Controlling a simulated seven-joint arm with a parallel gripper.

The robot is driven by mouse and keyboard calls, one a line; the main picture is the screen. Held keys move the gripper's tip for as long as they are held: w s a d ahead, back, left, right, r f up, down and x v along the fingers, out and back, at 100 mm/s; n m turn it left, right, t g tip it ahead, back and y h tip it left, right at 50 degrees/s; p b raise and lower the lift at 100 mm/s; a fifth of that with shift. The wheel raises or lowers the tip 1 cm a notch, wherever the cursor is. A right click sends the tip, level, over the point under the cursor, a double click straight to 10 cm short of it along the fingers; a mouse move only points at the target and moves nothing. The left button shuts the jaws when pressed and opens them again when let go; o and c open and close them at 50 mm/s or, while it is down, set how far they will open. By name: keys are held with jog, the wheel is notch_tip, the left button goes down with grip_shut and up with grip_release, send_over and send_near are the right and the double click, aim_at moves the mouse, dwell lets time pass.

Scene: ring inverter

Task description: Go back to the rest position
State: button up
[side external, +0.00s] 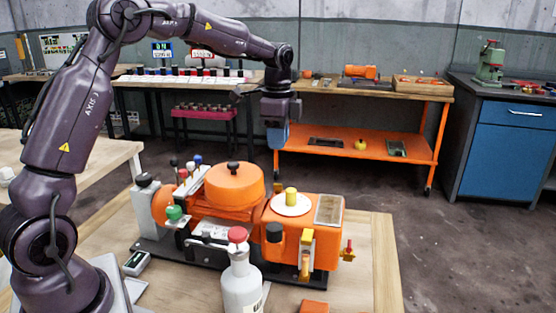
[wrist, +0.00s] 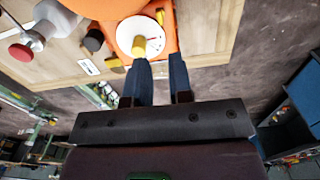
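My gripper (side external: 277,148) hangs in the air above and behind the right part of the orange machine (side external: 235,187), apart from it. In the wrist view my gripper (wrist: 160,62) shows two dark fingers with a narrow gap between them and nothing held there. The machine stands on the wooden table (side external: 375,250). It has a round orange lid with a black knob on top, and a white dial (side external: 291,205) with a yellow knob (side external: 291,195). The dial also shows in the wrist view (wrist: 153,31), beyond the fingertips.
A white bottle (side external: 241,285) with a red cap stands in front of the machine. Small levers with coloured knobs rise at its left. An orange shelf bench (side external: 350,140) and a blue cabinet (side external: 505,145) stand behind. The air around my gripper looks clear.

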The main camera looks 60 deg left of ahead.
notch_tip(320, 180, up, 2)
jog(key=shift+r, duration=0.15)
dwell(0.5)
jog(key=s+d+r+n+t, duration=0.2)
jog(key=s+d+n, duration=0.2)
jog(key=s, duration=0.8)
jog(key=s+d+r+n+t, duration=0.2)
jog(key=s+d+n, duration=0.3)
jog(key=s, duration=0.8)
jog(key=shift+d+t, duration=0.8)
jog(key=shift+d, duration=0.95)
